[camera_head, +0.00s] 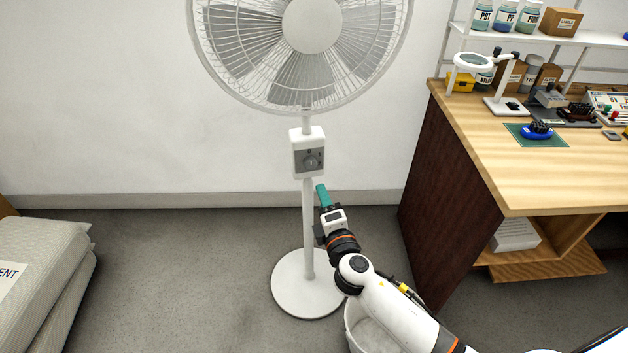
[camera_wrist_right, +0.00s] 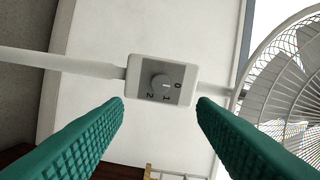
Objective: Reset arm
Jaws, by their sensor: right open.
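My right gripper (camera_head: 321,196) reaches up in front of the pole of a white standing fan (camera_head: 312,26). In the right wrist view its two green fingers (camera_wrist_right: 160,108) are wide apart with nothing between them. The fan's control box (camera_head: 308,153) is above the fingertips in the head view. In the wrist view the box shows ahead, between and beyond the fingertips, with a grey round knob (camera_wrist_right: 161,86) and the marks 0, 1 and 2. The fingers appear apart from the box. My left gripper is not in view.
A wooden workbench (camera_head: 480,150) with a magnifier lamp (camera_head: 476,62) and several small parts stands to the right. A white bin (camera_head: 362,334) is under my right arm. Stacked grey cushions (camera_head: 40,270) lie at the left. The floor between is clear.

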